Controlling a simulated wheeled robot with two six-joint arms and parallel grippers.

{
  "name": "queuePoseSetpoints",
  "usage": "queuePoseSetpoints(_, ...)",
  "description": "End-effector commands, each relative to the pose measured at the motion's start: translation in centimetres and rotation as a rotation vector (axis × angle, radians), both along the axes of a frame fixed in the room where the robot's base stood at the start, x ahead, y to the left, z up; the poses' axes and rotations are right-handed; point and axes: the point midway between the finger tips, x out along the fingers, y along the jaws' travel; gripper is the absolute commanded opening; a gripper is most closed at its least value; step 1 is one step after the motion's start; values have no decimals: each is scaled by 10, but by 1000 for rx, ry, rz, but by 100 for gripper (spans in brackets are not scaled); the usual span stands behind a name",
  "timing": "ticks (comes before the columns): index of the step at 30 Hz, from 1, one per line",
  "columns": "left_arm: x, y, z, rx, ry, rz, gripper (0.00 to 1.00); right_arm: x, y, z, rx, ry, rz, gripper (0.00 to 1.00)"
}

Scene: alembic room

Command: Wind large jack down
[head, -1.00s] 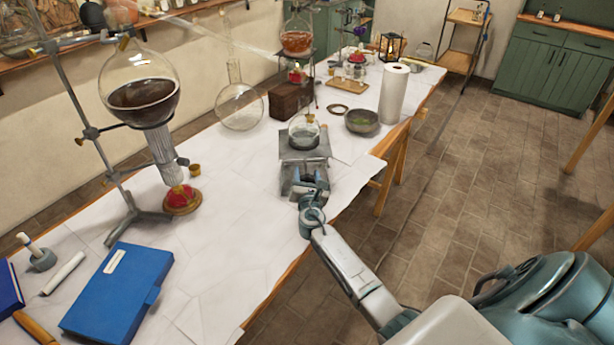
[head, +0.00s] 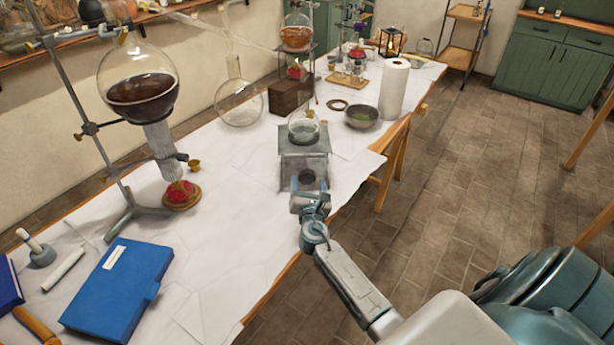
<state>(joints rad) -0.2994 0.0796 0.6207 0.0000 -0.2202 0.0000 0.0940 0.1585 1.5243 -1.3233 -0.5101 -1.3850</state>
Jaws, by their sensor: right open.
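The large jack (head: 303,143) stands near the table's front edge, with its flat grey top plate above a grey body. A round glass flask with clear liquid (head: 303,130) sits on the plate. My right gripper (head: 308,181) is open at the jack's near side, pointing at it. A dark round spot shows between the fingers; I cannot tell whether it is the jack's knob or whether the fingers touch it. The gripper hides the jack's lower front. My left gripper is not in view.
A stand with a big flask of dark liquid (head: 139,92) is at the left, with a red-topped burner (head: 181,194) under it. A blue book (head: 117,288) lies in front. A bowl (head: 361,117) and paper roll (head: 393,90) stand behind the jack. Table between book and jack is clear.

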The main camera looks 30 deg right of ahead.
Motion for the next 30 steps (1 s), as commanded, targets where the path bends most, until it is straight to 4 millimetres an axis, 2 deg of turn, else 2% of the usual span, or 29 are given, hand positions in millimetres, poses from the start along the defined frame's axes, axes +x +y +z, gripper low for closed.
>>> queuePoseSetpoints(3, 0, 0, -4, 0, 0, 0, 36, -21, 12, -2, 3, 0, 2, 70)
queuePoseSetpoints(9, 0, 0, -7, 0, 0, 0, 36, -39, 23, -1, 1, -1, 1, 70)
queuePoseSetpoints(27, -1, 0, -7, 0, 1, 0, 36, -43, 24, 0, 2, -1, 0, 70)
queuePoseSetpoints(30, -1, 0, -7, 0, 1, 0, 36, -50, 22, -1, 61, -18, -19, 70)
